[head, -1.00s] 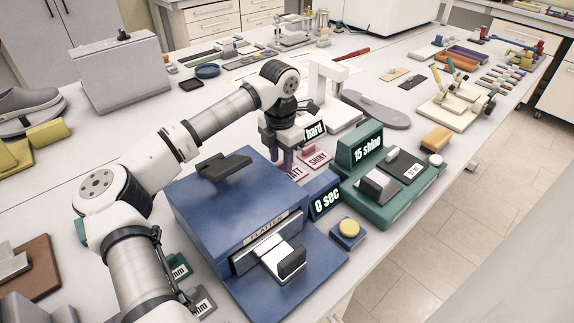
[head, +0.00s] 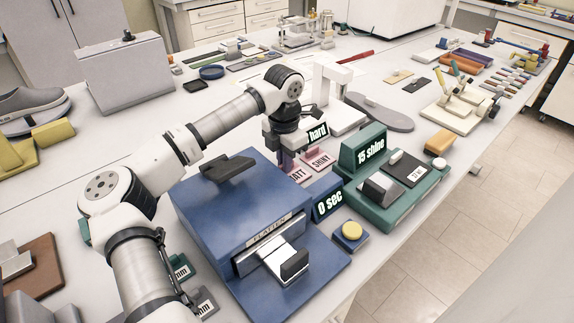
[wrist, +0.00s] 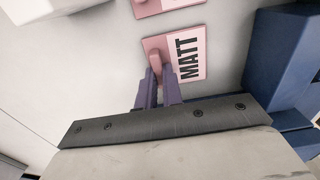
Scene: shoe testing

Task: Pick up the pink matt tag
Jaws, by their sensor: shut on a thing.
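The pink MATT tag (wrist: 190,60) lies on the white table in the wrist view, with a raised pink tab on its left part. My gripper (wrist: 158,76) has its purple fingers shut on that tab. In the head view, the MATT tag (head: 298,175) is partly hidden behind the blue machine, and my gripper (head: 286,160) reaches down at its left end. The tag appears still flat at table height; I cannot tell any lift.
The pink SHINY tag (head: 321,162) lies just beside the MATT tag. The blue press (head: 225,215) stands close in front. The 0 sec sign (head: 328,202) and green 15 shine unit (head: 365,155) are to the right. A white stand (head: 345,110) is behind.

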